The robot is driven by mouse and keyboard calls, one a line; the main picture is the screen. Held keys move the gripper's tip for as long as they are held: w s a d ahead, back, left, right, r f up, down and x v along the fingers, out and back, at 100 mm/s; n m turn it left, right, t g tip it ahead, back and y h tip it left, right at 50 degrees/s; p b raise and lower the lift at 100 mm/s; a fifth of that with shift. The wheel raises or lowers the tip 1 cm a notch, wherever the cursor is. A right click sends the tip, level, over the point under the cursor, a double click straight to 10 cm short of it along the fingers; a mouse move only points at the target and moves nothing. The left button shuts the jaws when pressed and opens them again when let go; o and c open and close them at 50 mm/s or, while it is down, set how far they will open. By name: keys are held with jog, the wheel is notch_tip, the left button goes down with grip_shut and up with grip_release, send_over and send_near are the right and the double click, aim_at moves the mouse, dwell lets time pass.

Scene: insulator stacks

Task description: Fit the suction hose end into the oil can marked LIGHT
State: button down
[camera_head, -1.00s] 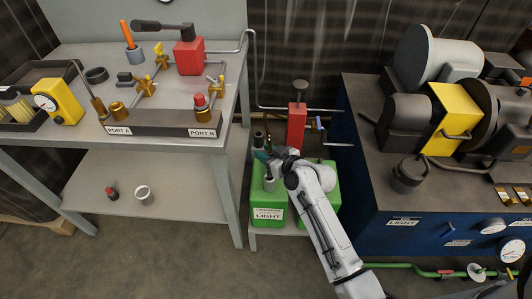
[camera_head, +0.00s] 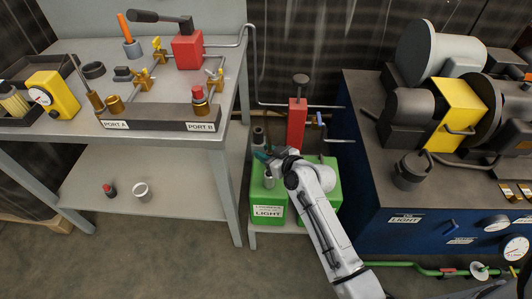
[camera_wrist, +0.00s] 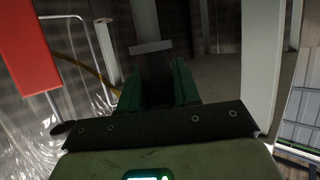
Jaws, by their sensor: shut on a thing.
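The green oil can marked LIGHT (camera_head: 266,224) stands on a low stand in the head view. In the wrist view, my gripper (camera_wrist: 154,88) is shut on a dark piece with a light grey collar (camera_wrist: 152,47), seemingly the suction hose end. A dark upright cylinder with a grey band (camera_head: 258,137) shows beside the fingers. I cannot tell whether the held piece touches the can's opening.
A second green can (camera_head: 333,192) stands to the right, partly behind my arm. A red upright pump body (camera_head: 297,125) stands behind the cans. A grey bench (camera_head: 228,180) is close on the left; a blue cabinet (camera_head: 375,225) is on the right.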

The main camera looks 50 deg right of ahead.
jog(key=shift+f+b, duration=2)
jog(key=shift+f, duration=0.25)
jog(key=c, duration=0.7)
grip_release()
jog(key=shift+c, duration=0.2)
jog(key=shift+s, duration=0.1)
jog(key=p+v, duration=0.1)
jog(key=v, duration=0.9)
jog(key=shift+s, duration=0.3)
jog(key=shift+r, duration=0.1)
